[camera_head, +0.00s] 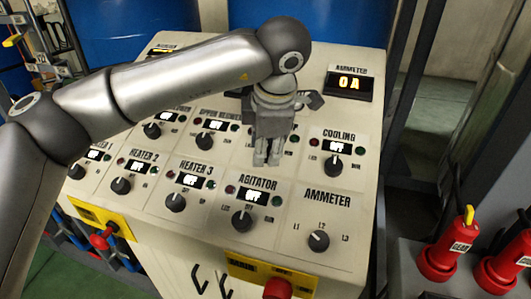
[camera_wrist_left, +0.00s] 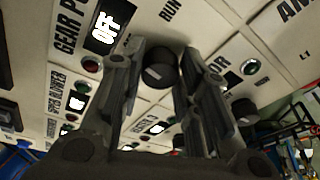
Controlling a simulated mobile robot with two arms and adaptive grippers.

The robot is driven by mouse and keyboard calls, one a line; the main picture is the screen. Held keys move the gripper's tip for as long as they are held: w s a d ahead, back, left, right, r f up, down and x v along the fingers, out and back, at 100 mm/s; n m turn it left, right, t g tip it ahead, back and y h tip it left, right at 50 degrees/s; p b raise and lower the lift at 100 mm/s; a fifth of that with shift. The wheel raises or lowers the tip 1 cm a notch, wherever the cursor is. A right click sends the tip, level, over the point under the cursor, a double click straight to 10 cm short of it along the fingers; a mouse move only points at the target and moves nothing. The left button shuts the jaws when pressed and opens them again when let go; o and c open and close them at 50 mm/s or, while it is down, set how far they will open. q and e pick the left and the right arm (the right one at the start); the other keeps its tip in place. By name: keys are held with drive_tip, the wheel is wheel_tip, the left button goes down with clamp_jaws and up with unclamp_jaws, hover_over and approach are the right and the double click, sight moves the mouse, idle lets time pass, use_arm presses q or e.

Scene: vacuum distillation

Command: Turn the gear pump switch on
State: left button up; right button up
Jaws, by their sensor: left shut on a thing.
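My left gripper (camera_head: 267,160) reaches down from above onto the control panel, in the row above the agitator switch. In the left wrist view its two fingers (camera_wrist_left: 160,85) stand on either side of the black round gear pump switch (camera_wrist_left: 160,72) and are shut on it. The "GEAR P" label shows beside it, cut off, and its display (camera_wrist_left: 108,25) reads OFF. A "RUN" mark is printed near the switch. In the head view the gripper hides the switch. My right gripper is in neither view.
Neighbouring knobs are close by: cooling (camera_head: 334,161), agitator (camera_head: 242,217), heater 3 (camera_head: 175,201) and ammeter (camera_head: 318,240). The ammeter display (camera_head: 349,85) reads 0 A. Red plugs (camera_head: 437,258) stand at the lower right, and blue drums (camera_head: 310,22) behind the panel.

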use_arm(q)
drive_tip(key=m+t+b, duration=0.1)
drive_tip(key=m+b, duration=0.2)
drive_tip(key=m, duration=0.1)
drive_tip(key=shift+f+b, duration=0.1)
drive_tip(key=shift+b, duration=0.2)
drive_tip(key=m+b, duration=0.1)
drive_tip(key=m, duration=0.1)
drive_tip(key=shift+s+m+t, duration=0.1)
drive_tip(key=shift+m+t, duration=0.2)
drive_tip(key=shift+m, duration=0.1)
drive_tip(key=shift+m+t+b, duration=0.3)
drive_tip(key=shift+m+b, duration=0.4)
drive_tip(key=shift+m, duration=0.7)
drive_tip(key=shift+r, duration=0.2)
drive_tip(key=o, duration=1)
drive_tip(key=shift+f, duration=0.1)
drive_tip(key=a+v, duration=0.1)
drive_tip(key=v, duration=1.1)
drive_tip(key=shift+d, duration=0.25)
